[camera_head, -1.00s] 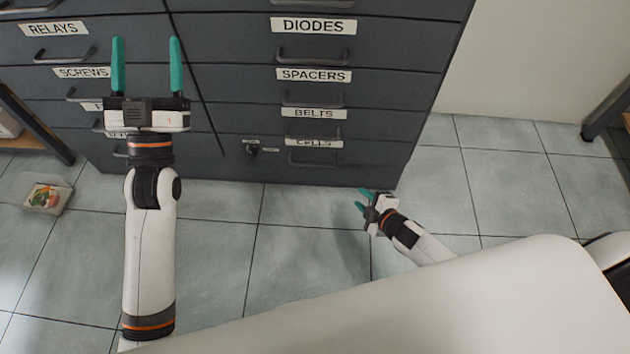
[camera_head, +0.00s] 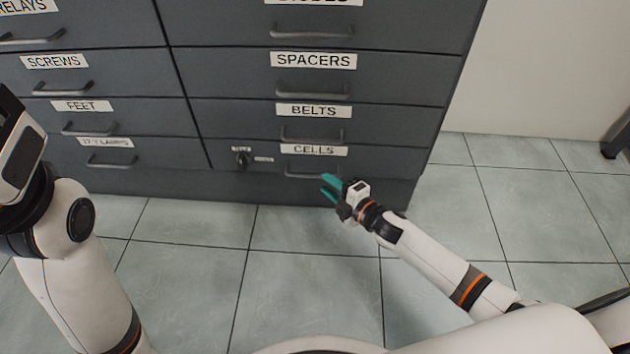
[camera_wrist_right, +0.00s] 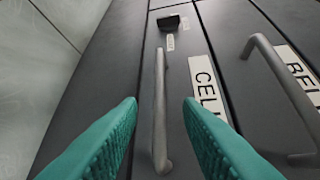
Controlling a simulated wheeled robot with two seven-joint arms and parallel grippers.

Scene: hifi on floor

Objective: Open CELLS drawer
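The CELLS drawer (camera_head: 270,158) is the lowest drawer in the right column of the dark grey cabinet, and it is shut. Its bar handle (camera_head: 304,174) lies under the CELLS label (camera_head: 314,150). My right gripper (camera_head: 328,186) is open beside the right end of this handle. In the right wrist view the handle (camera_wrist_right: 160,110) stands between the two green fingers (camera_wrist_right: 160,108), which do not touch it. The CELLS label (camera_wrist_right: 205,88) is partly hidden by one finger. My left arm is at the left edge of the head view; its fingers are out of view.
The BELTS drawer handle (camera_head: 312,138) is close above. A key lock (camera_head: 242,158) sits at the left of the CELLS drawer front. The tiled floor (camera_head: 310,235) before the cabinet is clear. A white wall (camera_head: 550,70) stands at the right.

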